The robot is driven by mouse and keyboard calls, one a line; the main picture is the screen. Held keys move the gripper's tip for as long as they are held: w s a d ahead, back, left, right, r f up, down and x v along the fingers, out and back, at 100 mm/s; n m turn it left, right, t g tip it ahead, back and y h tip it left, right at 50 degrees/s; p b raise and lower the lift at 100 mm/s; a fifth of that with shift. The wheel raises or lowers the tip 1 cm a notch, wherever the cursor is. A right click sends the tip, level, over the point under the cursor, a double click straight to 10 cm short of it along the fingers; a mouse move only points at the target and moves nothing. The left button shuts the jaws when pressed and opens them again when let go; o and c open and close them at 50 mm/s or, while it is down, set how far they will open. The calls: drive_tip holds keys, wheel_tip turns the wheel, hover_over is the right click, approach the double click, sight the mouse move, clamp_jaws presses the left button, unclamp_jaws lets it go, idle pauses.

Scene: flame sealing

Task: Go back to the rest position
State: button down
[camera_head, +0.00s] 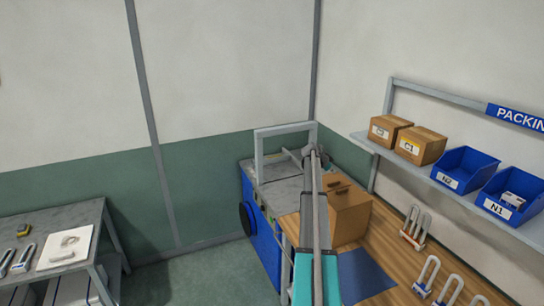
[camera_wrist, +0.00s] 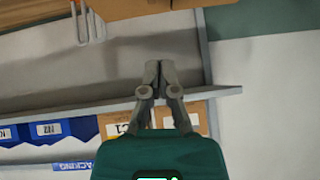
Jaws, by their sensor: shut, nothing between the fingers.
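My gripper (camera_wrist: 161,66) shows in the wrist view with its two grey fingers together and nothing between them. It appears in front of the packing shelf (camera_wrist: 225,93), and I see no contact with anything. In the head view my arm rises through the middle of the picture, in front of the bench and the blue machine. The fingertips are not clear there.
A cardboard box (camera_head: 350,218) stands on the wooden bench (camera_head: 385,240), right of the blue machine (camera_head: 262,240). Shackle-shaped pieces (camera_head: 415,228) lie farther right. The shelf (camera_head: 430,178) holds small cartons (camera_head: 420,146) and blue bins (camera_head: 465,170). A grey table (camera_head: 30,224) stands left.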

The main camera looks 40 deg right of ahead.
drive_tip(key=w+a+f+n+t+y+b, duration=0.1)
drive_tip(key=w+a+f+n+b, duration=0.25)
drive_tip(key=a, duration=1.15)
drive_tip(key=w+a+f+n+t+y+b, duration=0.1)
drive_tip(key=w+a+f+n+y+b, duration=0.3)
drive_tip(key=a, duration=1)
drive_tip(key=a+f+n+t+h+b, duration=0.15)
drive_tip(key=a+f, duration=0.35)
drive_tip(key=a, duration=1)
drive_tip(key=s+a+f+n+y+b, duration=0.1)
drive_tip(key=s+a+f+n+b, duration=0.1)
drive_tip(key=a, duration=1)
drive_tip(key=s+a+f+n+g+y+b, duration=0.1)
drive_tip(key=s+a+n, duration=0.5)
drive_tip(key=a, duration=0.7)
drive_tip(key=s+a+f+n+y+b, duration=0.3)
drive_tip(key=s+a+f+n+b, duration=0.1)
drive_tip(key=a, duration=0.9)
drive_tip(key=s+f+n, duration=0.1)
drive_tip(key=s+f, duration=0.1)
drive_tip(key=s, duration=0.1)
drive_tip(key=shift+s+a+f+b, duration=0.25)
drive_tip(key=shift+s+f+b, duration=0.15)
drive_tip(key=shift+g, duration=0.25)
drive_tip(key=shift+d, duration=0.1)
